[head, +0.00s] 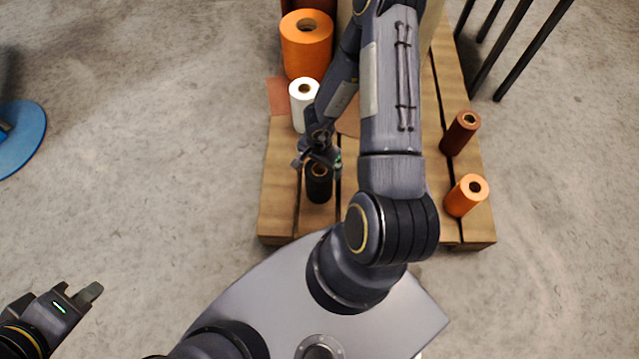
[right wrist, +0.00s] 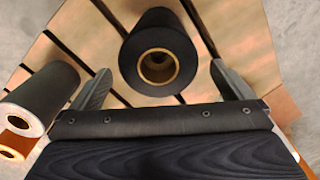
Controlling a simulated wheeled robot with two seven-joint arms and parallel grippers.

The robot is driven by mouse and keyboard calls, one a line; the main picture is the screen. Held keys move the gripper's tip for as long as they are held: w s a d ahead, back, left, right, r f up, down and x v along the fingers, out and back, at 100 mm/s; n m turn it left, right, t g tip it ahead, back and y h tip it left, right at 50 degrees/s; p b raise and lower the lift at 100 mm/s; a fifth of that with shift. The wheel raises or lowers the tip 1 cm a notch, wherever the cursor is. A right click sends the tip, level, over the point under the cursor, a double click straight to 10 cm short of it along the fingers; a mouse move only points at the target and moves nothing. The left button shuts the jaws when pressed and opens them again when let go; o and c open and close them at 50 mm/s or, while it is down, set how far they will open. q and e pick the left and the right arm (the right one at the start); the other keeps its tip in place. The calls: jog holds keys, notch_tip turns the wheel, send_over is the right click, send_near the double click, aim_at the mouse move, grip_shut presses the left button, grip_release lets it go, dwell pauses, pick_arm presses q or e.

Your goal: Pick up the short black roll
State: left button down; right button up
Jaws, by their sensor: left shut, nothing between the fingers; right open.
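The short black roll (head: 319,189) stands upright on the near left part of the wooden pallet (head: 279,205). My right gripper (head: 318,163) is over it and hides part of its top in the head view. In the right wrist view the black roll (right wrist: 158,48) shows its tan core, seen end-on in the gap between my two open fingers (right wrist: 161,88). I cannot tell how far the fingertips are above it. My left gripper (head: 90,292) is shut and empty over the floor at the lower left, away from the pallet.
A white roll (head: 304,106) stands just behind the black roll, with a large orange roll (head: 306,47) farther back. A brown roll (head: 459,133) and a small orange roll (head: 466,196) stand on the right. Black metal legs (head: 520,50) are at upper right.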

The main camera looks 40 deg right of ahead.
notch_tip(320, 180, down, 6)
jog(key=b, duration=0.5)
jog(key=shift+s+a, duration=0.1)
jog(key=shift+s, duration=0.05)
jog(key=shift+r, duration=0.1)
jog(key=c, duration=1.7)
